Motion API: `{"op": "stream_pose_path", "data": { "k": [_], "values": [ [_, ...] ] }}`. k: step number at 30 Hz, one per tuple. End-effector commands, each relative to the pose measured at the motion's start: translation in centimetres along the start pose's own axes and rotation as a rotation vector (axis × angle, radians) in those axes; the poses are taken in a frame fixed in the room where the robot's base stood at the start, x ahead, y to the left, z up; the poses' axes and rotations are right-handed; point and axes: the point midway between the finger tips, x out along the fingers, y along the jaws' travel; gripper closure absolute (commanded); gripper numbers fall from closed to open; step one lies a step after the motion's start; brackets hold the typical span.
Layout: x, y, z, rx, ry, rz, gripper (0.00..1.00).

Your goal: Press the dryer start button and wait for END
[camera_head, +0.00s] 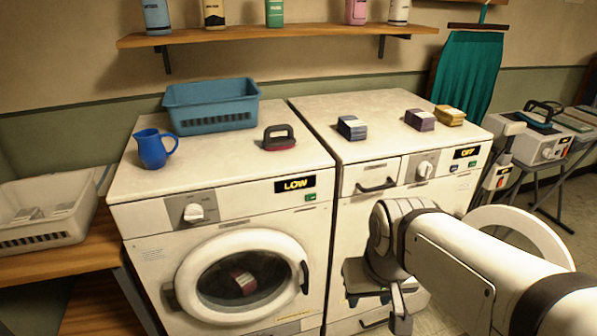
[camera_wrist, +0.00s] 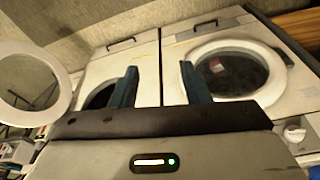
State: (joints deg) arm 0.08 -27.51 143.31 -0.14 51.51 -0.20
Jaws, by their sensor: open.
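The dryer (camera_head: 135,215) appears to be the left white machine. Its display (camera_head: 295,184) reads LOW, and its round door (camera_head: 180,290) is shut with a reddish striped item (camera_head: 243,282) visible behind the glass. A small green button (camera_head: 310,197), apparently the start button, sits below the display. The dryer's door also shows in the wrist view (camera_wrist: 268,62), at the right, with its knob (camera_wrist: 295,133) below. My gripper (camera_wrist: 158,70) is open and empty, its two fingers apart. In the head view it hangs in front of the right machine, away from the button.
The right machine (camera_head: 345,215) has a drawer, a display (camera_head: 467,152) reading OFF and an open round door (camera_head: 530,226) sticking out beside my arm. A blue basket (camera_head: 205,105), blue jug (camera_head: 152,150) and iron-like brush (camera_head: 280,140) stand on the dryer. A cream basket (camera_head: 40,238) is at left.

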Motion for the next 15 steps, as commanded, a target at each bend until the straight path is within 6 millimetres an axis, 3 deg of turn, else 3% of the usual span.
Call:
{"op": "stream_pose_path", "data": {
  "k": [15],
  "values": [
    [0.00, 0.00, 0.00, 0.000, 0.000, 0.000, 1.00]
  ]
}}
